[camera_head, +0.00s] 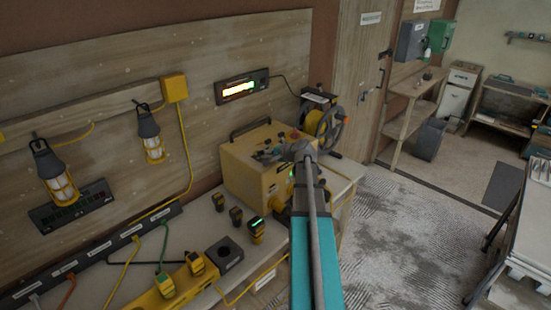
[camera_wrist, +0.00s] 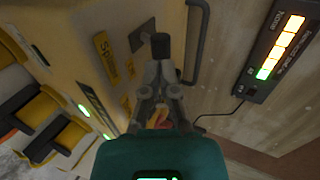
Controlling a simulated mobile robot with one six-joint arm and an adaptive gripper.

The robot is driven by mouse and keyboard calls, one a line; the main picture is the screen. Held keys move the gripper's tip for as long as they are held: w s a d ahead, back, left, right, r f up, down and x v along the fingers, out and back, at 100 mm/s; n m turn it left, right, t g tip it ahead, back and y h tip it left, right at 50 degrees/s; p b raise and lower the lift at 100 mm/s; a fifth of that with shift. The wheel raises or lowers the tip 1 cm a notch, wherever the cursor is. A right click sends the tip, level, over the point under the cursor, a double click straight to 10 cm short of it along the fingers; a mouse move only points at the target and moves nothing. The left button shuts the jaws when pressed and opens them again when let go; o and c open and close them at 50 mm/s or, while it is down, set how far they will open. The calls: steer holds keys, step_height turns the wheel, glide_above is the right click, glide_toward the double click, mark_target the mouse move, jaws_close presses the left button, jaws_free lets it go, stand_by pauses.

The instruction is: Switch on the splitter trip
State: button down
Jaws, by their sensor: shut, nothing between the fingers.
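A yellow box (camera_head: 243,178) with knobs and switches on its top stands on the bench in the head view. In the wrist view its yellow face (camera_wrist: 75,35) carries a yellow label (camera_wrist: 106,57) starting "Sp", with the rest hard to read. A dark part (camera_wrist: 141,35) sits on the box just beyond that label. I cannot tell for sure whether it is the splitter trip, or its position. My gripper (camera_wrist: 160,47) is shut and empty, its dark tips close to this dark part; contact cannot be told. In the head view my arm hides part of the box.
A lit display (camera_wrist: 275,48) hangs on the wooden wall, and a dark handle (camera_wrist: 195,45) rises beside the box. A cable reel (camera_head: 325,122) stands behind the box. Handheld yellow devices (camera_head: 257,230) and a power strip (camera_head: 95,250) crowd the bench at left. Open floor lies right.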

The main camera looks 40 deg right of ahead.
steer(key=shift+x, duration=0.95)
steer(key=shift+d+r, duration=0.2)
steer(key=shift+r, duration=0.05)
